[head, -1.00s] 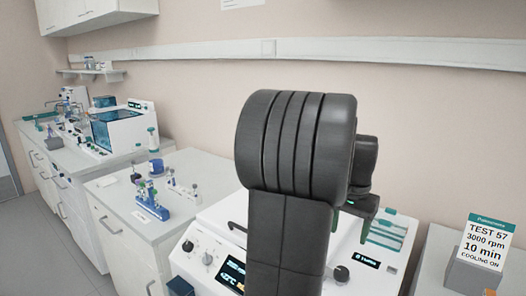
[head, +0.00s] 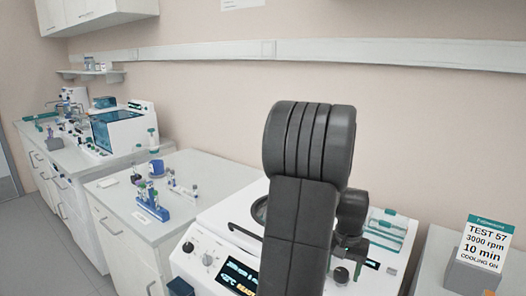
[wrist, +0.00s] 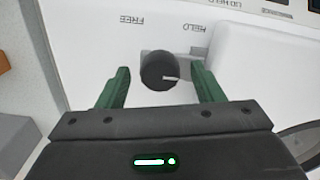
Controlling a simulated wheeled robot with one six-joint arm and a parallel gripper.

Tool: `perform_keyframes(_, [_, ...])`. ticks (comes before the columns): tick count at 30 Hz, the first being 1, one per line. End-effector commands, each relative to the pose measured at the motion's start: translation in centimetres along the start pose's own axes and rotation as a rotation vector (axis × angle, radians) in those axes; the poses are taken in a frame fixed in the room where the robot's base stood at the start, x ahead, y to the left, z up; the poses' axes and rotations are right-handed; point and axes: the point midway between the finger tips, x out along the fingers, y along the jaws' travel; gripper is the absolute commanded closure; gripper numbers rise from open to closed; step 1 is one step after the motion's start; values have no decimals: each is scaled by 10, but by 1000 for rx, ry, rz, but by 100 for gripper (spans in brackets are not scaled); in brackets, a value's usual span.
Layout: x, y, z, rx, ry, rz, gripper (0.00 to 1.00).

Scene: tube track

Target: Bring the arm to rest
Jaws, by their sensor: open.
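In the head view my dark arm stands in front of the white centrifuge (head: 212,228), and my wrist is low over its right front. In the wrist view my gripper (wrist: 160,72) is open, with its two green fingers apart. A round black knob (wrist: 158,72) with a white pointer mark shows between the fingers, with nothing clamped. I cannot tell whether the fingers touch it. The labels beside it read FREE and HELD, upside down in this view. Part of the centrifuge's round opening (head: 260,210) shows beside my arm, which hides the rest.
A sign (head: 484,243) reading TEST 57, 3000 rpm, 10 min, cooling on stands on a grey block at right. A blue tube rack (head: 152,208) is on the left bench. Another machine (head: 122,130) stands farther back. The wall is close behind the centrifuge.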

Motion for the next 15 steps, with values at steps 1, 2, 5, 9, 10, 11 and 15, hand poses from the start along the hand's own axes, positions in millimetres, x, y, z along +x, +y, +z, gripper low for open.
perform_keyframes(1, [0, 0, 0, -37, 0, 0, 39])
perform_keyframes(2, [0, 0, 0, -61, 0, 0, 39])
perform_keyframes(5, [0, 0, 0, -144, 0, 0, 39])
perform_keyframes(9, [0, 0, 0, -259, 0, 0, 39])
perform_keyframes(10, [0, 0, 0, -284, 0, 0, 39])
perform_keyframes(11, [0, 0, 0, -308, 0, 0, 39])
perform_keyframes(15, [0, 0, 0, -423, 0, 0, 39])
